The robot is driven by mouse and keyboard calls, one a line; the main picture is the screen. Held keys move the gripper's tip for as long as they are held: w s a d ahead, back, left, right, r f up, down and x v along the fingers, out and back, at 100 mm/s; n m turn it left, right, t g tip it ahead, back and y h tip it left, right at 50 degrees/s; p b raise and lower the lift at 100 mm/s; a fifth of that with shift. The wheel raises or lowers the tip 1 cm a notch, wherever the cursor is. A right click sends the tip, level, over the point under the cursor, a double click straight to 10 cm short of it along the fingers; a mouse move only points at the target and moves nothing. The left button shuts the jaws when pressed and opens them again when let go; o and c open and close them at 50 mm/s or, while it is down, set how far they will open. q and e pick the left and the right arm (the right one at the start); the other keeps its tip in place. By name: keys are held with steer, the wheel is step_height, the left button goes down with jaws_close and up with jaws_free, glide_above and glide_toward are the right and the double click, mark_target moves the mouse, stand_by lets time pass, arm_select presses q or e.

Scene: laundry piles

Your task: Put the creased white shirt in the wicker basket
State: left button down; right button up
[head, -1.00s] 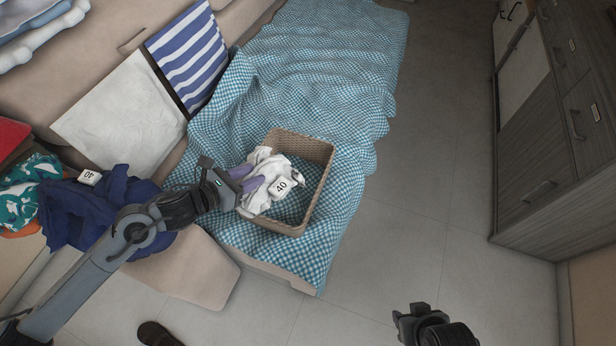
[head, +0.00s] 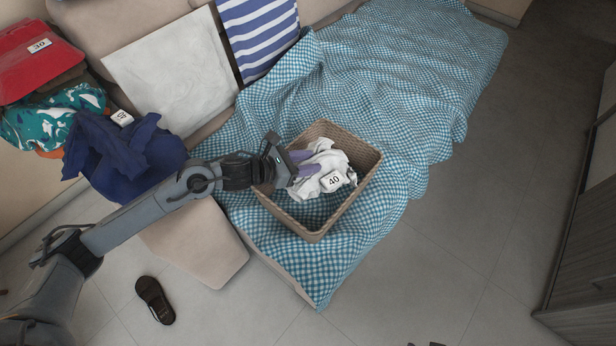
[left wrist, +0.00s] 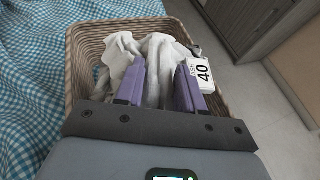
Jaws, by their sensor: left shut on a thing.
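The creased white shirt (head: 326,160) is bunched up and carries a white tag marked 40. It is within the outline of the wicker basket (head: 318,236), toward its far left side; I cannot tell if it touches the bottom. My left gripper (head: 307,169), with purple fingers, reaches over the basket's left rim and is shut on the shirt. In the left wrist view the shirt (left wrist: 124,46) bunches between and around the fingers (left wrist: 160,72), inside the basket's rim (left wrist: 84,60). Only a dark sliver of my right gripper (head: 428,344) shows at the bottom edge.
The basket stands on a blue checked blanket (head: 400,90) over a sofa. A dark blue garment pile (head: 130,160), a teal patterned cloth (head: 45,120) and a red garment (head: 40,60) lie left. A shoe (head: 154,299) is on the floor. The right floor is clear.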

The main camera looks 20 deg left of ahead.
arm_select(q)
steer(key=shift+s+a+f, duration=0.2)
steer(key=shift+f, duration=0.45)
step_height(320, 180, down, 4)
steer(key=shift+w+r+b, duration=0.1)
steer(key=shift+r+b, duration=0.15)
steer(key=shift+b, duration=0.9)
steer(key=shift+d+f, duration=0.1)
steer(key=shift+f, duration=0.2)
steer(key=shift+f+b, duration=0.6)
steer(key=shift+b, duration=0.1)
steer(key=c, duration=0.8)
jaws_free()
steer(key=shift+o, duration=0.5)
